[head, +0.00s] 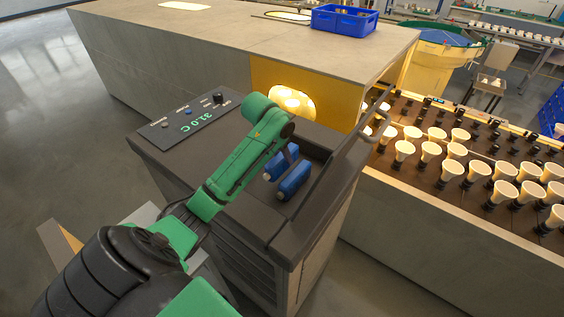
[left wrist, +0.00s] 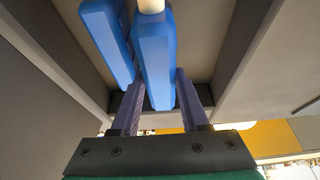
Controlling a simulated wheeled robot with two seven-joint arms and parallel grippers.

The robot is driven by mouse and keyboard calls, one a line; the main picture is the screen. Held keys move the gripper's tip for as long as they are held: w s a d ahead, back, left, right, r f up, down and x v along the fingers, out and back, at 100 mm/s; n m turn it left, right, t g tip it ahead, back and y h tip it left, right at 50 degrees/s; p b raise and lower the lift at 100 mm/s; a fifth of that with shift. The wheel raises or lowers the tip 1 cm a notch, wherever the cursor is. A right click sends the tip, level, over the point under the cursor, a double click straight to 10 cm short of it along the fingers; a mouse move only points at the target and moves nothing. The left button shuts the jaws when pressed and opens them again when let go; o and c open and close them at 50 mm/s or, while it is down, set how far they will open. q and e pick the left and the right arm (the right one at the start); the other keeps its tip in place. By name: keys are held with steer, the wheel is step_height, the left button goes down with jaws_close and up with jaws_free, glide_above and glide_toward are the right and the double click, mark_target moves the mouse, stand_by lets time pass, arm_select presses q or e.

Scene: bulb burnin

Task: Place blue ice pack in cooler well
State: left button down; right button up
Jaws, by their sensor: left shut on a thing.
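Two blue ice packs with pale caps are at the cooler well (head: 317,154), a recess in the dark cart top. My left gripper (head: 286,156) reaches down over the left pack (head: 273,168). In the left wrist view this pack (left wrist: 155,58) lies between the two purple fingers (left wrist: 160,105), and the gripper is shut on it. The other pack (head: 294,181) is just to the right in the head view; it also shows in the left wrist view (left wrist: 107,40), beside the held one. I cannot tell whether the held pack touches the well floor. My right gripper is not in view.
A control panel (head: 190,124) reading 31.0C is on the cart's left. A grey bench with a glowing yellow opening (head: 293,101) stands behind. A rack of bulbs (head: 450,165) is to the right.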

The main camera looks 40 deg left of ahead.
mark_target(281, 165)
arm_select(q)
step_height(281, 165, down, 3)
steer(key=shift+s+r+p, duration=0.1)
steer(key=shift+p, duration=0.25)
steer(key=shift+s+f, duration=0.15)
steer(key=shift+f, duration=0.15)
steer(key=shift+f, duration=0.1)
steer(key=c, duration=0.7)
jaws_free()
steer(key=shift+f, duration=0.1)
